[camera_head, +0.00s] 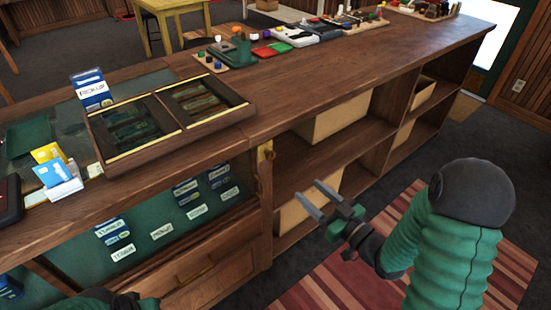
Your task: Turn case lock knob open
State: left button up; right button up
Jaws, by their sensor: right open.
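A small brass fitting (265,155), which looks like the case lock knob, sits on the wooden post at the right end of the glass display case (160,232). It is too small to tell how it is turned. My right gripper (308,191) is open and empty, in front of the shelves, right of and lower in the picture than the brass fitting, and apart from it.
The wooden counter (340,62) runs to the back right, with open shelves holding boxes (335,118). A divided tray (165,117) and card holders (62,180) stand on the case top. A drawer with a handle (197,272) is below. A striped rug (340,285) covers the floor.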

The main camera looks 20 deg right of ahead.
jog(key=w, duration=0.1)
send_near(272, 156)
jog(key=b+x, duration=0.1)
jog(key=x, duration=0.7)
jog(key=shift+a+f+b, duration=0.1)
jog(key=shift+b, duration=0.25)
jog(key=shift+w, duration=0.2)
pick_arm(q)
jog(key=shift+s+d+f, duration=0.25)
jog(key=shift+d+f, duration=0.2)
jog(key=shift+f, duration=0.25)
pick_arm(e)
jog(key=shift+d, duration=0.2)
jog(key=shift+c, duration=0.4)
jog(key=shift+a, duration=0.2)
jog(key=c, duration=0.5)
pick_arm(q)
jog(key=shift+a, duration=0.15)
pick_arm(e)
grip_shut()
